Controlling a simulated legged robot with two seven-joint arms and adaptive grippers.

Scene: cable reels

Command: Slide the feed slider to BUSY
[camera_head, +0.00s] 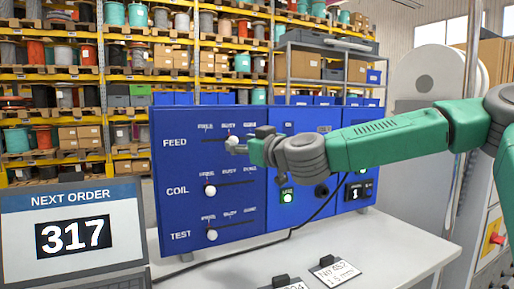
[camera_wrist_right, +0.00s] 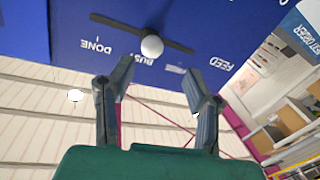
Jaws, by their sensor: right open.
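The feed slider's white knob (camera_head: 233,139) is on the top row of the blue panel (camera_head: 170,120), under the BUSY label. The wrist view shows the picture upside down, with the knob (camera_wrist_right: 152,46) near the middle of its dark slot, by the word BUSY. DONE is to its left there. My right gripper (camera_head: 240,145) is at the feed row. Its fingers (camera_wrist_right: 157,77) are open, with the knob just beyond and between their tips; I see no clear contact. My left gripper is not in view.
The coil knob (camera_head: 210,190) and test knob (camera_head: 212,234) sit at the left of their slots below. A green-lit button (camera_head: 287,196) and a display (camera_head: 356,191) are further right. An order screen (camera_head: 72,235) stands left. Tags (camera_head: 335,272) lie on the white table (camera_head: 400,250).

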